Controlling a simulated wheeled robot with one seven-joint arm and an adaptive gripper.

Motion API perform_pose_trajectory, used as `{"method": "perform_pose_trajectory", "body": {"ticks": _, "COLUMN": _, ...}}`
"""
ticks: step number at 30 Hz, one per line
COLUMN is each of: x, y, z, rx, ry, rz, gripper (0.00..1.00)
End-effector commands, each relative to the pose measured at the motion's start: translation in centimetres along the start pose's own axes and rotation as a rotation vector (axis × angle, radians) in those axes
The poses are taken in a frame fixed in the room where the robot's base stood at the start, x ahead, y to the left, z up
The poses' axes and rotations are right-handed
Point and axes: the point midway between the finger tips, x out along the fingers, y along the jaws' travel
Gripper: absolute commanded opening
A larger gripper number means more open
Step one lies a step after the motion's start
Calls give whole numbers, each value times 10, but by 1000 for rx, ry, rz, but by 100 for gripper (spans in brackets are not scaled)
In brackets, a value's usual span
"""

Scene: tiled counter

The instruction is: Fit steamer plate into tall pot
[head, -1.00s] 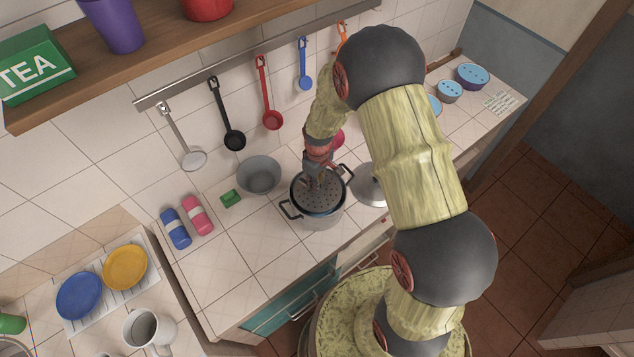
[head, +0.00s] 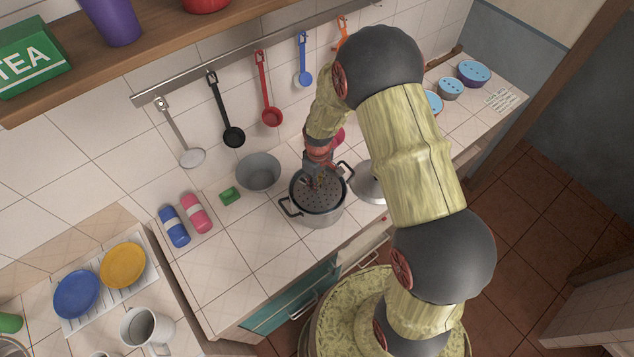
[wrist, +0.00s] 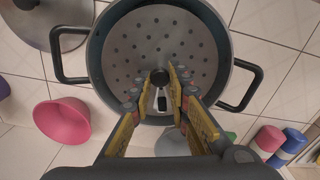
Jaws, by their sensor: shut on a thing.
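The tall pot (head: 322,218) stands on the counter, a grey pot with two black side handles. In the wrist view its rim (wrist: 96,55) surrounds the round grey perforated steamer plate (wrist: 140,45), with a strip of dark blue inner wall showing at the left. In the head view the plate (head: 325,198) lies within the pot's mouth and looks about level. How deep it sits is hard to tell. My gripper (wrist: 165,84) is over the plate's middle, shut on its small dark central knob. The gripper (head: 314,180) partly hides the plate in the head view.
A lid (head: 369,184) lies right of the pot. A grey bowl (head: 258,172), a green sponge-like block (head: 230,195) and pink and blue bottles (head: 195,213) stand left. A pink bowl (wrist: 62,120) is close by. Utensils hang on the wall behind.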

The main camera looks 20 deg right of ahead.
Motion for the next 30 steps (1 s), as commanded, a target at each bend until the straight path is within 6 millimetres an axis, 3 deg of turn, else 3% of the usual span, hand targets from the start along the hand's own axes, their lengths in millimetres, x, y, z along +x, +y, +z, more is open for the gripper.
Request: {"method": "perform_pose_trajectory", "body": {"ticks": 30, "x": 11, "y": 0, "z": 0, "rx": 0, "ry": 1, "rz": 0, "gripper": 0}}
